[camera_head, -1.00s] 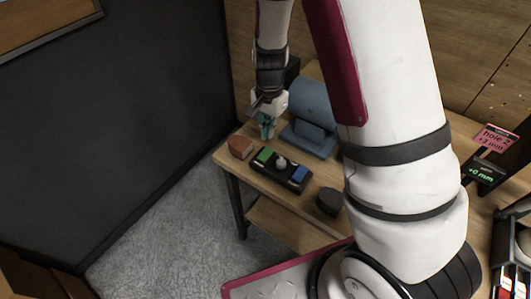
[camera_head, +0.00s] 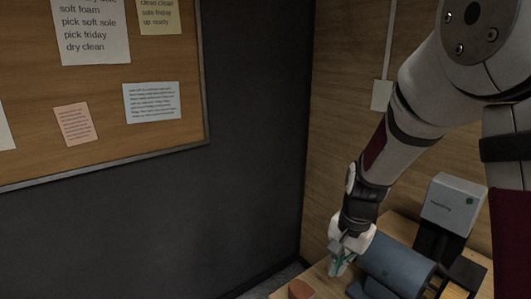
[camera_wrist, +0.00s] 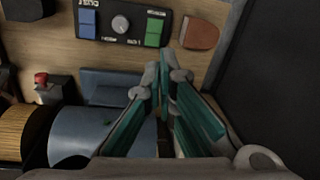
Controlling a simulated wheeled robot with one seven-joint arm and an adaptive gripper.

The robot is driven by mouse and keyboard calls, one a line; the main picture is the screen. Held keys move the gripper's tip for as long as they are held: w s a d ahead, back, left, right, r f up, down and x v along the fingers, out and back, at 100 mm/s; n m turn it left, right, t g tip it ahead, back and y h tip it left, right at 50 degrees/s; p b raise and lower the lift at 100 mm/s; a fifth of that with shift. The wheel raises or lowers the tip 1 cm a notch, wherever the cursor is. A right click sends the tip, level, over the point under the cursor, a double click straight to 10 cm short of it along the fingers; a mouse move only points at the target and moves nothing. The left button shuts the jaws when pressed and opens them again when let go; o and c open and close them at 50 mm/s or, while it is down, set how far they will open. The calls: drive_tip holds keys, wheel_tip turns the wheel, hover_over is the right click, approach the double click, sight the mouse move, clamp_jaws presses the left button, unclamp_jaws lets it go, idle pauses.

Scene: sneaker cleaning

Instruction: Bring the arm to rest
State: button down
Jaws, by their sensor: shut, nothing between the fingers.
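My gripper (camera_head: 343,262) hangs at the end of my arm over the wooden table, just left of a blue cylindrical machine (camera_head: 398,262). In the wrist view my gripper (camera_wrist: 162,82) has its teal-padded fingers drawn together at the tips, with nothing between them. The wrist view also shows the blue cylinder (camera_wrist: 88,135) at the lower left, close beside the fingers. I cannot tell whether they touch it.
A control box (camera_wrist: 121,25) with blue and green buttons and a brown block (camera_wrist: 200,35) lie beyond the fingertips. A grey boxy device (camera_head: 453,204) stands right of the cylinder. A dark wall (camera_head: 255,150) and a notice board (camera_head: 95,110) are at left.

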drive_tip(key=s+r+n+t, duration=0.1)
drive_tip(key=s+r+n, duration=0.1)
drive_tip(key=s+r, duration=0.35)
drive_tip(key=s+r+n+t, duration=0.1)
drive_tip(key=s+r+n, duration=0.1)
drive_tip(key=r, duration=0.6)
drive_tip(key=s+d+r+n+t, duration=0.1)
drive_tip(key=s+r+n, duration=0.3)
drive_tip(key=s, duration=0.9)
wheel_tip(320, 180, up, 3)
drive_tip(key=shift+s+f+n+t+h, duration=0.15)
drive_tip(key=shift+n+t+h, duration=0.25)
drive_tip(key=shift+t, duration=0.4)
